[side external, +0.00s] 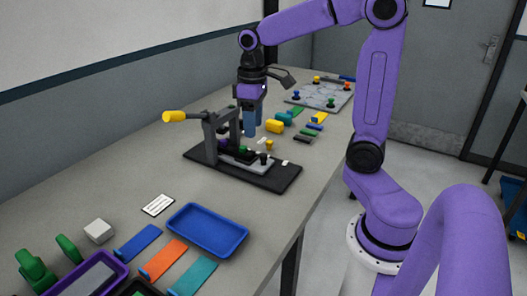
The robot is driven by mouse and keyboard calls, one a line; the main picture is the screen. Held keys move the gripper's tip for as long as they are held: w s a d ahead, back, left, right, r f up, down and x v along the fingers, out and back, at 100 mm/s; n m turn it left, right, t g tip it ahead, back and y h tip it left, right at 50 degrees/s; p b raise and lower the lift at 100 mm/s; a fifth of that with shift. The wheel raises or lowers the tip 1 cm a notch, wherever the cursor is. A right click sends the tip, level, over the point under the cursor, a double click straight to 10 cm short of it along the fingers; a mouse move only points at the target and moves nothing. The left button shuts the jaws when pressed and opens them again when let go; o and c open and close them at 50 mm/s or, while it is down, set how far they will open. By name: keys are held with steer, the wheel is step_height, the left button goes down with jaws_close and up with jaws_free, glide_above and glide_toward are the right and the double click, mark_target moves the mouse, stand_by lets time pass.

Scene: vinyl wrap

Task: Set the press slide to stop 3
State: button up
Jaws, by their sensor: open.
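The press (208,138) is a dark grey frame on a black base plate (275,181), with a yellow-ended lever (176,116) sticking out to the left. A low grey slide (243,158) lies on the base, with a small black knob (264,157) at its right end. Stop numbers cannot be read, so I cannot tell which stop the slide is at. My gripper (249,130) points down with blue fingers, open and empty, just behind and above the slide. One finger partly covers the other, and whether they touch the press is unclear.
In front are a blue tray (207,230), coloured strips (163,259), a white card (158,205) and a white block (98,231). The table's right edge runs close to the base plate.

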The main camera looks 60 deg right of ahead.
mark_target(263, 155)
steer(key=w+d+r+m, duration=0.2)
steer(key=w+d+m, duration=0.1)
steer(key=d, duration=0.7)
step_height(263, 155, down, 18)
steer(key=shift+d+r, duration=0.1)
steer(key=shift+r, duration=0.15)
steer(key=shift+w, duration=0.1)
jaws_close()
